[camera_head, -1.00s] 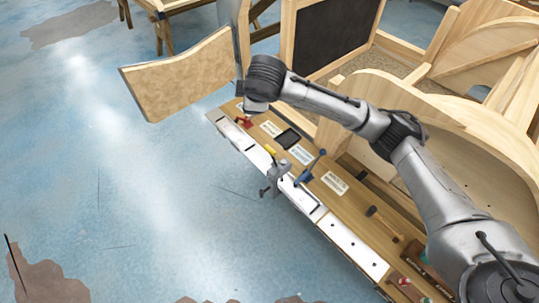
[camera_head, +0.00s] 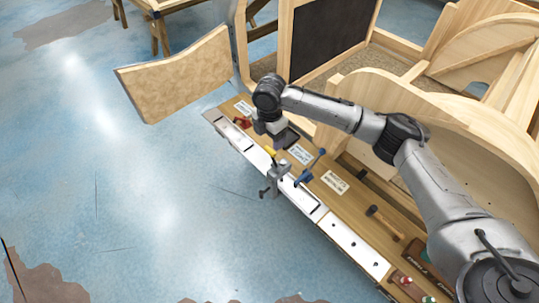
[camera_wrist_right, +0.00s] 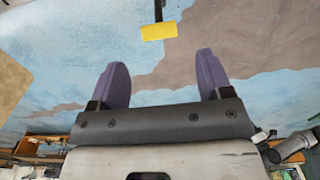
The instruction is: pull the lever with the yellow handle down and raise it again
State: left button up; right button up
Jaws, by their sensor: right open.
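The yellow handle (camera_head: 270,151) shows in the head view as a small bar near the middle of the long bench, close to my right gripper (camera_head: 275,138). The right wrist view shows the yellow handle (camera_wrist_right: 159,31) as a block on a thin dark rod. There it lies beyond the fingertips, roughly centred between them and apart from both. My right gripper (camera_wrist_right: 161,64) is open and empty, with its two purple fingers spread wide. The lever's base is hard to make out in either view. My left gripper is not in view.
A red lever (camera_head: 242,122) and a blue lever (camera_head: 309,172) stand on the bench either side of the yellow handle. A grey vise (camera_head: 275,178) is clamped at the front edge. A hammer (camera_head: 385,222) lies farther right. The floor in front is clear.

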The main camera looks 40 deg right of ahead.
aim_at(270, 150)
notch_tip(270, 150, down, 10)
jog(key=shift+f, duration=0.1)
dwell(0.4)
